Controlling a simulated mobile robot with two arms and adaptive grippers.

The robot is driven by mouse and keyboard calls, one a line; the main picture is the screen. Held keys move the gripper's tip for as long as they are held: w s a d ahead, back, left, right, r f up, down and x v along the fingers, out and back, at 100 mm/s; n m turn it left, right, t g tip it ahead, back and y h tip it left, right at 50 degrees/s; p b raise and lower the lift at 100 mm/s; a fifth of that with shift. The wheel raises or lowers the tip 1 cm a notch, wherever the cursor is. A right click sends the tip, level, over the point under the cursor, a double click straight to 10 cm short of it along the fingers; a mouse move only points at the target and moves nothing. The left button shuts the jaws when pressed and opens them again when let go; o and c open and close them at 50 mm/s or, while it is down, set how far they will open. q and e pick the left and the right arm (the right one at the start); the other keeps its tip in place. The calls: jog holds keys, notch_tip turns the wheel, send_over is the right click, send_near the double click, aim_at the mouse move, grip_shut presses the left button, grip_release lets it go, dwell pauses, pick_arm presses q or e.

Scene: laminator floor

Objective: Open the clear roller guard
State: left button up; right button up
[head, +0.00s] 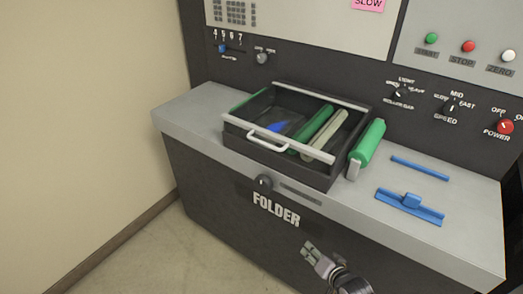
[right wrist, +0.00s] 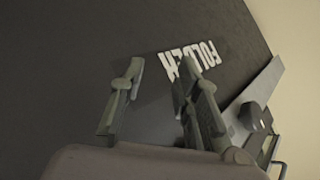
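The clear roller guard (head: 290,143) lies flat over the dark roller box on the folder machine, with pale bars at its front and back edges. Its white handle (head: 267,142) is at the front left and appears down. Green and cream rollers and something blue show through it. My right gripper (head: 312,252) is in front of the machine's dark front panel, below and right of the handle, apart from it. In the right wrist view its two fingers (right wrist: 163,80) are spread with nothing between them. My left gripper is not in view.
A blue bar (head: 419,168) and a blue handled tool (head: 410,205) lie on the grey ledge (head: 455,225). A dark knob (head: 264,183) sticks out below the handle. A wall (head: 85,100) stands at the left.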

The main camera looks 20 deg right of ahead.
jog(key=w+a+r+m+t+y+b, duration=0.1)
jog(key=w+r+t, duration=0.15)
jog(key=r, duration=0.55)
jog(key=w+a+r+m+t+y+b, duration=0.1)
jog(key=w+r+m, duration=0.15)
jog(key=r, duration=0.45)
jog(key=m+t+y+b, duration=0.1)
jog(key=t+y+b, duration=0.1)
jog(key=t+y, duration=0.1)
send_near(263, 143)
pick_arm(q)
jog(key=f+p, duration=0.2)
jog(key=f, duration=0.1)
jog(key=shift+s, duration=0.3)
pick_arm(e)
jog(key=x, duration=1)
jog(key=shift+w+f, duration=0.25)
jog(key=shift+w, duration=0.05)
grip_shut()
